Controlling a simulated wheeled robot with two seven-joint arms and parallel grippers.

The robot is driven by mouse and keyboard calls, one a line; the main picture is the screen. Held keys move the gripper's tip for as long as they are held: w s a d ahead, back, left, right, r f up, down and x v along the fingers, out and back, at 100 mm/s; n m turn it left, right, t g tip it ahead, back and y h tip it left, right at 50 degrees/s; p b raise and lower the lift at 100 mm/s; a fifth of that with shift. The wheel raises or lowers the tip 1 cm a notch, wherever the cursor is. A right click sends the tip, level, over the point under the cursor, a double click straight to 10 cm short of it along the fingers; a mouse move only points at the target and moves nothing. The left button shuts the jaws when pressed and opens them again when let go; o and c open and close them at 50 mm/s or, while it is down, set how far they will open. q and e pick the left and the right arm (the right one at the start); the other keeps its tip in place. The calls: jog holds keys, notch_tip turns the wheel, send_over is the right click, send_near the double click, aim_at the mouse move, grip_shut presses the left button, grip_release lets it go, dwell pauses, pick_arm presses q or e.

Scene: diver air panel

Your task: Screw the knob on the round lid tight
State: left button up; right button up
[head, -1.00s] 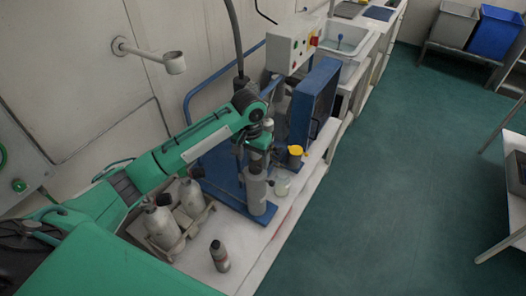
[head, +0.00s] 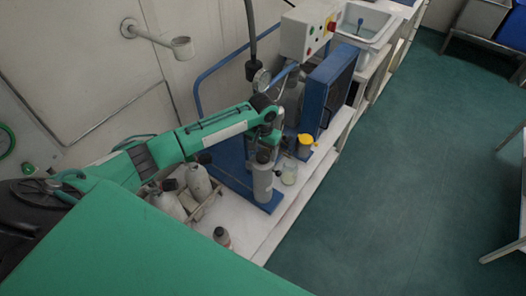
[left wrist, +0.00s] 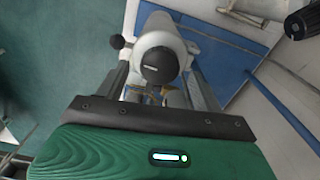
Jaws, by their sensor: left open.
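A grey upright cylinder (head: 263,185) stands on a blue base at the bench, with a dark knob on its top. The left wrist view looks down on its pale round top, with the black round knob (left wrist: 159,65) in the middle. My left gripper (left wrist: 158,82) is open, with one finger on each side of the knob and a gap visible at both sides. In the head view my left gripper (head: 264,145) is just above the cylinder and partly hides its top. I cannot tell whether the knob sits fully down. My right gripper is not in view.
A yellow-topped container (head: 306,146) and a clear jar (head: 289,174) stand right of the cylinder. A blue panel (head: 325,90) rises behind. Grey bottles (head: 198,180) in a rack and a small bottle (head: 222,237) stand left. Open green floor lies right.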

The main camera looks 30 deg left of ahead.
pick_arm(q)
jog(key=shift+f, duration=0.95)
jog(key=c, duration=1)
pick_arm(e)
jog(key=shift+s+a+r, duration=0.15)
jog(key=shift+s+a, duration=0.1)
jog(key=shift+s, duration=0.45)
